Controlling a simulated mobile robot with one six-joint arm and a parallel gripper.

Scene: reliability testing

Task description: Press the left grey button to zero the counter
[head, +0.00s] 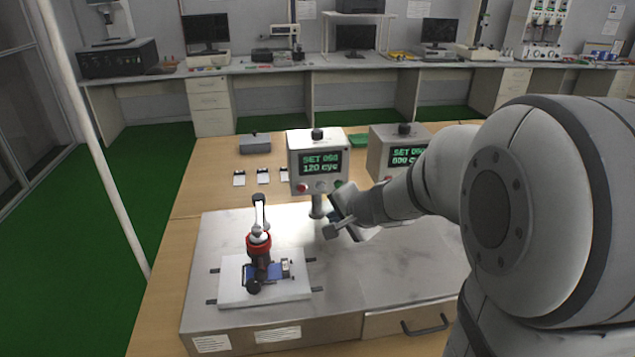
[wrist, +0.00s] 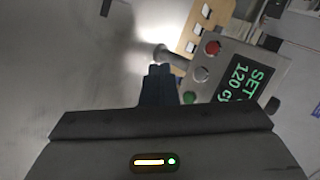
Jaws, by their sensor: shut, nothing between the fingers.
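The left counter box (head: 317,145) stands on a short post and its screen reads "SET 050" and "120 cyc". Below the screen are a red button, a grey button (head: 320,186) and a green button. In the wrist view the box appears turned on its side, with the grey button (wrist: 201,74) between the red (wrist: 212,47) and green (wrist: 190,97) ones. My gripper (head: 333,214) is shut and empty, just below and right of the box in the head view. Its blue fingers (wrist: 158,72) show left of the grey button in the wrist view, apart from it.
A second counter box (head: 390,150) stands to the right, partly hidden by my arm. A test rig with a red collar (head: 258,242) stands on a white plate (head: 235,295) at front left. Small white cards and a grey box (head: 255,143) lie behind.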

